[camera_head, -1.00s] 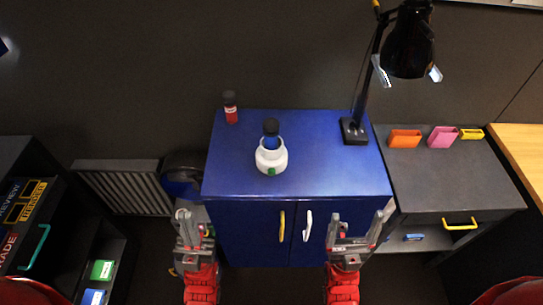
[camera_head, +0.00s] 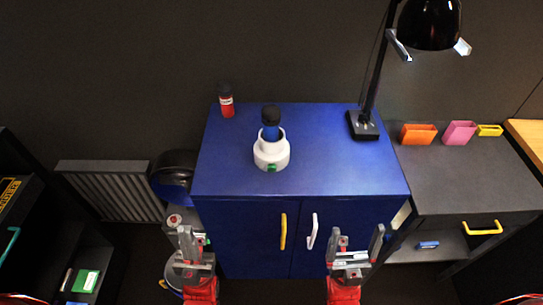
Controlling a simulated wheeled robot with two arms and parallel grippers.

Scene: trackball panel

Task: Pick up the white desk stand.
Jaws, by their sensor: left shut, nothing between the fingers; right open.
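The white desk stand (camera_head: 271,155) stands upright on top of the blue cabinet (camera_head: 330,170). It is a white round cup-like holder with a green spot low on its front. A blue piece with a black top (camera_head: 270,122) sits in it. My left gripper (camera_head: 194,250) is shut and empty, in front of the cabinet's left side and below its top. My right gripper (camera_head: 354,248) is open and empty, in front of the cabinet's right door. Both grippers are apart from the stand.
A red bottle with a dark cap (camera_head: 227,101) stands at the cabinet's back left. A black lamp (camera_head: 363,124) stands at the back right. A dark side table (camera_head: 460,175) holds orange (camera_head: 418,134), pink (camera_head: 459,132) and yellow (camera_head: 489,130) holders. The cabinet top around the stand is clear.

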